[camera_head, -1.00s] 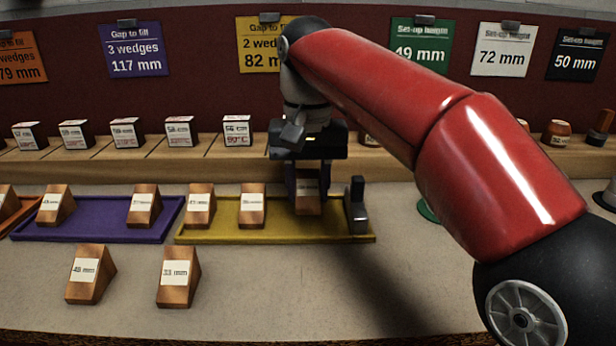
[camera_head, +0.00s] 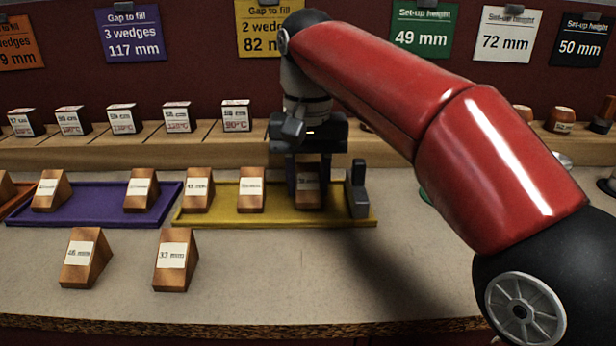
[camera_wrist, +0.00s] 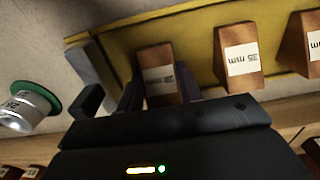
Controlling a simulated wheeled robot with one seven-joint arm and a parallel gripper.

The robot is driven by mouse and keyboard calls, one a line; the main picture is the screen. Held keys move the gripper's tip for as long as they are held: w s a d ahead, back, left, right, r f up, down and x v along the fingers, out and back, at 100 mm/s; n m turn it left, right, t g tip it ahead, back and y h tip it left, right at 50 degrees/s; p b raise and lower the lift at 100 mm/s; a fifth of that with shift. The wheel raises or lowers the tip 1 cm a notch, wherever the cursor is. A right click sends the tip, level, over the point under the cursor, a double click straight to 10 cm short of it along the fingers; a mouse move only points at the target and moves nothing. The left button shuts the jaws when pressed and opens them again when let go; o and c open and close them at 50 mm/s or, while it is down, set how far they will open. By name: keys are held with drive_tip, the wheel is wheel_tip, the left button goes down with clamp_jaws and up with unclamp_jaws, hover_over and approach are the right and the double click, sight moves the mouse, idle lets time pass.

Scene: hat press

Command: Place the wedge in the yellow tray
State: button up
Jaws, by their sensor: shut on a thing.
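A wooden wedge (camera_head: 307,189) with a white label is between the fingers of my gripper (camera_head: 307,181), at the right part of the yellow tray (camera_head: 275,219). My gripper is shut on this wedge, which also shows in the wrist view (camera_wrist: 159,76). The wedge is over the tray floor; I cannot tell whether it touches it. Two more labelled wedges, a left one (camera_head: 198,190) and a middle one (camera_head: 251,190), stand in the yellow tray. A grey upright stop (camera_head: 357,188) is at the tray's right end, just right of the held wedge.
A purple tray (camera_head: 95,214) with two wedges lies to the left. Two loose wedges, marked 48 mm (camera_head: 87,258) and 33 mm (camera_head: 176,260), stand on the bench in front. A wooden ledge (camera_head: 190,153) with labelled blocks runs behind. The front right bench is clear.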

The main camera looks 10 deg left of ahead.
drive_tip(key=shift+f, duration=0.3)
drive_tip(key=o, duration=1.1)
drive_tip(key=shift+o, duration=0.2)
